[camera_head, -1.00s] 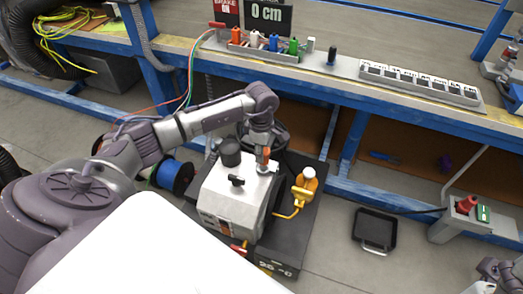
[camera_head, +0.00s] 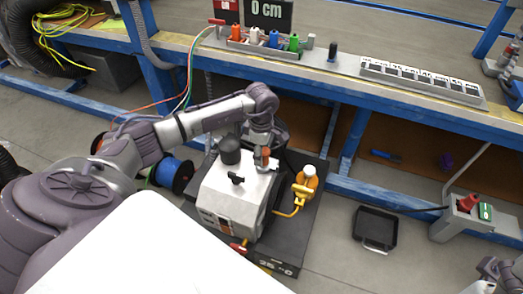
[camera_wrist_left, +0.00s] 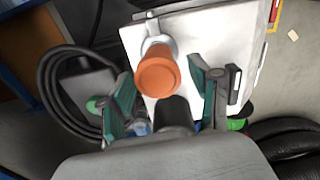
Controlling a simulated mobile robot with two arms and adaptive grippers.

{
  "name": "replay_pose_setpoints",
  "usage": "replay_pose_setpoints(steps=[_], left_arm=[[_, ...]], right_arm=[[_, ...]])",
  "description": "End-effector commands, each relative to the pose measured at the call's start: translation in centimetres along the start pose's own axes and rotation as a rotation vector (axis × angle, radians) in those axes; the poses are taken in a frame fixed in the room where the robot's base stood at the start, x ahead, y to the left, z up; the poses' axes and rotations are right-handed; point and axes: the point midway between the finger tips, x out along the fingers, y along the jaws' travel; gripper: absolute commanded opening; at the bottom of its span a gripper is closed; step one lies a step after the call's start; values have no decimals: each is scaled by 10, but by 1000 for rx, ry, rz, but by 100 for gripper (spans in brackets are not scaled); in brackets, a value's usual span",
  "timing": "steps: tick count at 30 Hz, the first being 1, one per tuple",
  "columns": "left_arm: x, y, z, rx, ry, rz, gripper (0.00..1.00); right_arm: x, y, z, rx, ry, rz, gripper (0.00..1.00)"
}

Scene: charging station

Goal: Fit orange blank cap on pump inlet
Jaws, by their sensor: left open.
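The grey-white pump unit (camera_head: 235,195) stands on a black base on the floor. The orange blank cap (camera_wrist_left: 158,76) sits on the end of a metal fitting (camera_wrist_left: 157,42) on the pump's pale top in the left wrist view. My left gripper (camera_head: 265,160) is at this fitting, above the pump. Its two fingers (camera_wrist_left: 168,100) are spread, with the cap between and just beyond their tips; I see a gap on both sides. The cap's seat against the fitting is hidden. A small part of what seems my right gripper (camera_head: 497,272) shows at the lower right corner.
A yellow-orange bottle-like fitting (camera_head: 304,184) stands close right of the pump. A black knob (camera_head: 230,150) rises at its left. The blue bench (camera_head: 310,75) runs behind. A black tray (camera_head: 375,230) lies on the floor, with free floor around it.

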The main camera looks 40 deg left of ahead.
Motion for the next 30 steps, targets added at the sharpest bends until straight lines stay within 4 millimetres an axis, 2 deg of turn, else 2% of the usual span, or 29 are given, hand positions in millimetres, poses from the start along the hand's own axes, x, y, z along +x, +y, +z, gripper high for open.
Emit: replay_pose_setpoints(steps=[4, 7, 15, 21, 25, 30], left_arm=[[-5, 0, 0, 0, 0, 1, 63], [-17, 1, 0, 0, -1, 4, 63], [-74, 1, 0, 1, 0, 5, 63], [-107, 0, 0, 1, -1, 3, 63], [-118, 0, 0, -1, 0, 2, 63], [-120, 0, 0, -1, 1, 0, 63]], right_arm=[[0, 0, 0, 0, 0, 0, 62], [0, 0, 0, 0, 0, 0, 62], [0, 0, 0, 0, 0, 0, 62], [0, 0, 0, 0, 0, 0, 62], [0, 0, 0, 0, 0, 0, 62], [0, 0, 0, 0, 0, 0, 62]])
